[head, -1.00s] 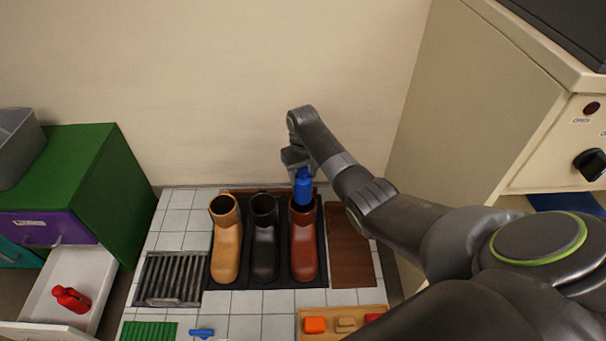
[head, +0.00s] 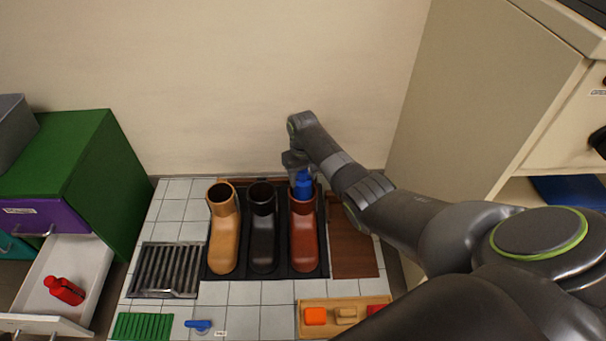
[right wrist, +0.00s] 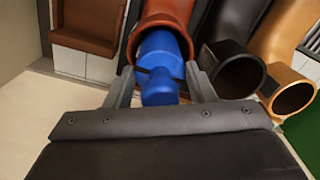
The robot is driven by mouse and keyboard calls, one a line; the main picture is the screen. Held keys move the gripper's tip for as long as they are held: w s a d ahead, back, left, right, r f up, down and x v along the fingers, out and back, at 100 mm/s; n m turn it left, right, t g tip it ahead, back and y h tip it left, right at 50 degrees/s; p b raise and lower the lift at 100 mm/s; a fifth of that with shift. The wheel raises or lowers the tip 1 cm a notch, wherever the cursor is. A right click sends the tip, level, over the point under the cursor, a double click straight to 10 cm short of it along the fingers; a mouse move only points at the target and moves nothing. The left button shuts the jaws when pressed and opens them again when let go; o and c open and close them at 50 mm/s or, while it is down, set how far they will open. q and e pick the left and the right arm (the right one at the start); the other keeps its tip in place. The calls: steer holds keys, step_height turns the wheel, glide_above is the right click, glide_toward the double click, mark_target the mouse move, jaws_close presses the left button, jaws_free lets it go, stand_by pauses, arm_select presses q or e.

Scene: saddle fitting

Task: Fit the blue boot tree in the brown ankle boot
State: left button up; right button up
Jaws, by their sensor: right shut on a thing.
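The brown ankle boot (head: 303,243) is the reddish-brown one, upright at the right of a row of three on a black mat (head: 233,275). The blue boot tree (head: 303,186) is upright at its mouth, with its lower part inside the shaft. My right gripper (head: 298,166) is shut on the top of the tree, just above the boot. In the right wrist view the tree (right wrist: 160,55) sits within the boot's round opening (right wrist: 163,20), its knob between my fingers (right wrist: 160,88). The tree's lower end is hidden in the boot. My left gripper is not in view.
A tan boot (head: 224,235) and a black boot (head: 263,235) stand close at the left. A brown board (head: 352,245) lies at the right. A grate (head: 165,270), a green ribbed mat (head: 145,327) and a block tray (head: 331,304) lie around. An open drawer (head: 85,262) holds a red bottle (head: 65,290).

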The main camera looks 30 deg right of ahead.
steer(key=shift+f, duration=0.1)
stand_by(0.3)
steer(key=o, duration=1.4)
steer(key=shift+o, duration=0.2)
